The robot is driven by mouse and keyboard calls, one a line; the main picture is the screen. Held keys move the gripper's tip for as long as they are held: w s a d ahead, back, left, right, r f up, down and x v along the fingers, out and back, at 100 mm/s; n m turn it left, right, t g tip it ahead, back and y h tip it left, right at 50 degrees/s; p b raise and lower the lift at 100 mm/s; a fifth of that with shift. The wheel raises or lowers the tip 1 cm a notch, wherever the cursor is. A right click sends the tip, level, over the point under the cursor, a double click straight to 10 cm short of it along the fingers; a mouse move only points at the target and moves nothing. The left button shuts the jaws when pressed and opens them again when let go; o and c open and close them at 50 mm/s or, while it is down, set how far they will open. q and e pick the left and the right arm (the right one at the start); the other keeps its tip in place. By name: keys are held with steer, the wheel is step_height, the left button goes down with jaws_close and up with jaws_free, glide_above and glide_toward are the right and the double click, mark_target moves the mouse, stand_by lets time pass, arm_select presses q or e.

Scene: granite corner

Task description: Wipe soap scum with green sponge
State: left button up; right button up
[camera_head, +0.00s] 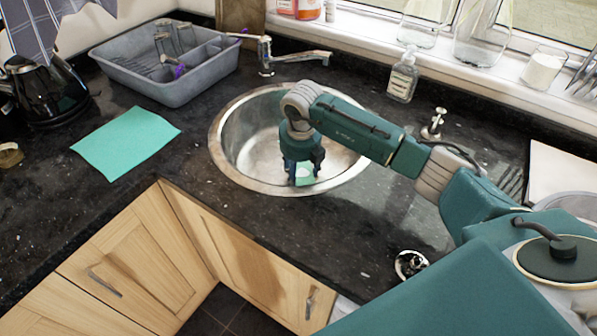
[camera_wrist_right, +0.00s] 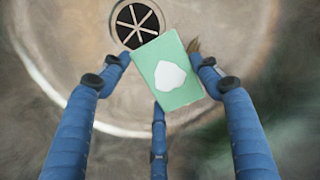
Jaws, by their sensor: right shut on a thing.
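My right gripper (camera_head: 304,172) points down over the near part of the round metal sink (camera_head: 219,150). It is shut on the green sponge (camera_head: 306,181), of which only a small piece shows below the fingers in the head view. In the right wrist view the sponge (camera_wrist_right: 150,62) sits tilted between the blue fingers, with a white patch (camera_wrist_right: 171,76) on its face. The drain (camera_wrist_right: 137,24) lies just beyond it. Cloudy pale smears show on the sink and dark counter; I cannot tell which are soap scum. My left gripper is not in view.
A grey dish rack (camera_head: 170,93) stands behind left, with the faucet (camera_head: 265,55) behind the sink. A soap bottle (camera_head: 403,76) stands behind right. A green cloth (camera_head: 126,143) lies on the left counter. A brown bit (camera_wrist_right: 194,46) shows near the right finger.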

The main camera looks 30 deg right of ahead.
steer(key=shift+f, duration=0.35)
